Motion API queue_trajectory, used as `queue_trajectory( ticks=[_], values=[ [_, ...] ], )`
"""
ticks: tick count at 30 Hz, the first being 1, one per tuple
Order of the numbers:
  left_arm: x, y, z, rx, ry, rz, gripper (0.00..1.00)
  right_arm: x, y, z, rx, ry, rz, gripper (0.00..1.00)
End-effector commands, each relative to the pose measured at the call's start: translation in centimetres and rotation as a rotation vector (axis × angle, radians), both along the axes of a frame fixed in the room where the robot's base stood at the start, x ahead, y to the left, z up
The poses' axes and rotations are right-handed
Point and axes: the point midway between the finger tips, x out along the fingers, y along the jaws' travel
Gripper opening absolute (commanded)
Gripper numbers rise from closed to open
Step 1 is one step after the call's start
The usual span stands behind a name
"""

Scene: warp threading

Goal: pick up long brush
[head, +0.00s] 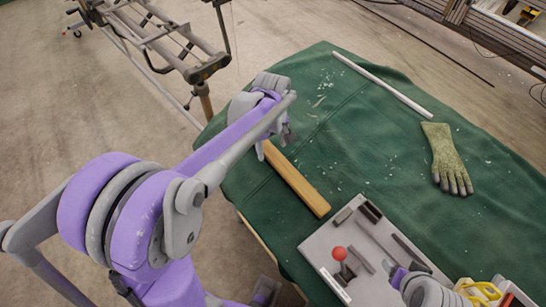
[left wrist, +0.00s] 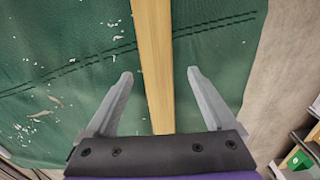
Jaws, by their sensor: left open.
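A long straight wooden piece (head: 296,182), which looks like the long brush or its handle, lies on the green cloth near the table's left edge; no bristles show. My left gripper (head: 275,146) is at its far end, which the gripper partly hides. In the left wrist view the wooden piece (left wrist: 151,35) runs between the two open fingers of my left gripper (left wrist: 160,73), with a gap on each side. It is not gripped. My right gripper (head: 397,275) shows only partly at the bottom, by the grey tray; its jaws are unclear.
The green-covered table (head: 350,135) has free room in its middle. A white rod (head: 382,85) lies at the back and a green-grey glove (head: 446,158) at the right. A grey tray (head: 318,250) holds dark bars and a red ball (head: 339,253). A metal frame (head: 165,40) stands beyond.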

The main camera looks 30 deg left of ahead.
Motion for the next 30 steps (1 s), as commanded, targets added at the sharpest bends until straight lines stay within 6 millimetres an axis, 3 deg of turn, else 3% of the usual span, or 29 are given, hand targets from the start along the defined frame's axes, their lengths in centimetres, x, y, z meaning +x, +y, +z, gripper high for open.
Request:
queue_trajectory(
  ticks=[10, 19, 30],
  values=[
    [0.2, -0.1, -4.6, 0.000, 0.000, -0.001, 0.89, 0.0, 0.0, -0.2, 0.000, 0.001, 0.000, 0.67],
    [0.1, -0.1, -5.1, 0.000, -0.001, -0.001, 0.89, 0.0, 0.0, -0.2, 0.000, 0.001, 0.000, 0.67],
    [0.1, -0.1, -5.1, 0.001, -0.001, -0.001, 0.24, 0.0, 0.0, -0.2, 0.000, 0.001, 0.000, 0.67]
  ],
)
